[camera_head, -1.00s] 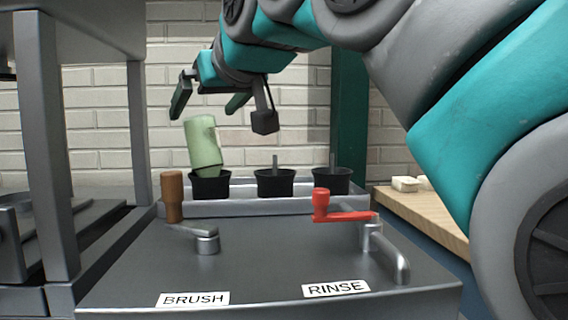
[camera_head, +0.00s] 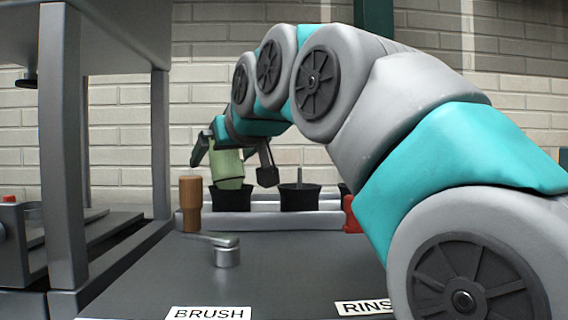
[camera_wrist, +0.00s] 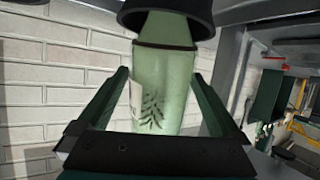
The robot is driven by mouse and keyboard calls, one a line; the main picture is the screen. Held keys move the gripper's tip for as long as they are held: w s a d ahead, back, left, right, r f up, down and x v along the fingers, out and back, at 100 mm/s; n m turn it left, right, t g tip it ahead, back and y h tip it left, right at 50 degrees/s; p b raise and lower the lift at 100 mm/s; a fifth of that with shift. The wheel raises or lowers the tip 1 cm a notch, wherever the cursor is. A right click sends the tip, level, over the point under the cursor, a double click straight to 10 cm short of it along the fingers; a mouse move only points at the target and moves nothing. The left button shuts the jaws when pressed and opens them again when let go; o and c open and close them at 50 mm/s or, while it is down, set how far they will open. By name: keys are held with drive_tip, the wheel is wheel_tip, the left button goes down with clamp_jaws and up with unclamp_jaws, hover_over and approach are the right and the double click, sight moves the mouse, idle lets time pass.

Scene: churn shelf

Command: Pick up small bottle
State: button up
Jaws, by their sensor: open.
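A small pale green bottle (camera_head: 228,168) stands upside down in the left black cup (camera_head: 231,198) of a grey rack. My gripper (camera_head: 222,152) is open around the bottle, with its fingers on either side. In the wrist view the bottle (camera_wrist: 165,85) sits between the two dark green fingers (camera_wrist: 163,98), with gaps visible beside it. It has a dark leaf-like print and a pale label edge. Its neck end goes into the black cup (camera_wrist: 168,12), which hides the mouth.
A second black cup (camera_head: 299,197) with an upright peg is to the right. A red handle (camera_head: 351,214) is partly hidden by my arm. A grey frame (camera_head: 160,140) stands at left.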

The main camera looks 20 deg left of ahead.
drive_tip(key=shift+w+a+f, duration=0.2)
drive_tip(key=shift+w+a, duration=0.2)
drive_tip(key=shift+c, duration=0.2)
